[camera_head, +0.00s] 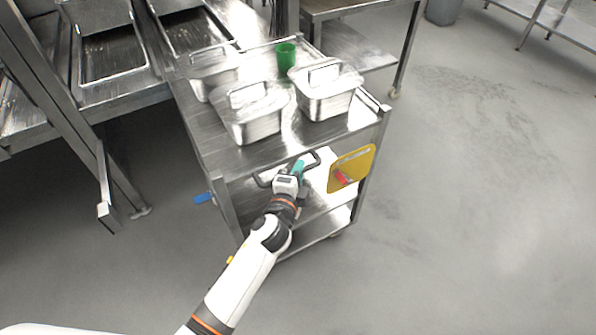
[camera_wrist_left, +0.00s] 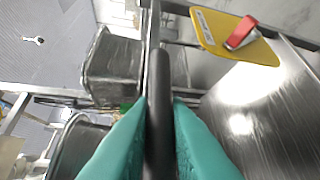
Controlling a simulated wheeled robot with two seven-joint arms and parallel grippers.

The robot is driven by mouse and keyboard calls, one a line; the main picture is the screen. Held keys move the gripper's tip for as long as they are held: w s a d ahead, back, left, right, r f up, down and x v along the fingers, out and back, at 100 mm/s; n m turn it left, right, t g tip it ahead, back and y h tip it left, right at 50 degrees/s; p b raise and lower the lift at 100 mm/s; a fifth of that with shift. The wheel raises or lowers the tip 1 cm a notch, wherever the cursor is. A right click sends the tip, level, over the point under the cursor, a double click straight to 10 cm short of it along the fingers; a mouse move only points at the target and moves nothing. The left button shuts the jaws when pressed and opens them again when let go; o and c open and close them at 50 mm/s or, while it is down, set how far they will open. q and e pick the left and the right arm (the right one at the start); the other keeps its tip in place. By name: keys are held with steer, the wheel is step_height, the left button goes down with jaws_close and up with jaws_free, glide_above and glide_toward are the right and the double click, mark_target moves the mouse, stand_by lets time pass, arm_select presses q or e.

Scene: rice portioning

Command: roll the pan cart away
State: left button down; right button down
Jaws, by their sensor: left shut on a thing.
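The pan cart (camera_head: 215,150) is a steel trolley in the middle of the head view, with lidded steel pans (camera_head: 250,112) and (camera_head: 325,90) on its top shelf and another pan at the back left. Its dark push handle (camera_head: 262,182) is on the near side and shows as a black bar in the left wrist view (camera_wrist_left: 159,110). My left gripper (camera_head: 298,170) is shut on this handle, its green fingers (camera_wrist_left: 150,135) on both sides of the bar. My right gripper is not in view.
A green cup (camera_head: 286,56) stands on the cart top. A yellow board with a red part (camera_head: 352,168) hangs at the cart's near right corner. A steel counter with trays (camera_head: 110,85) is close on the left, a steel table (camera_head: 345,8) behind. Open floor (camera_head: 470,190) lies to the right.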

arm_select(q)
steer(key=c, duration=1.5)
jaws_free()
steer(key=shift+r, duration=0.1)
steer(key=shift+o, duration=0.5)
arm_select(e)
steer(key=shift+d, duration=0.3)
arm_select(q)
steer(key=v, duration=1.2)
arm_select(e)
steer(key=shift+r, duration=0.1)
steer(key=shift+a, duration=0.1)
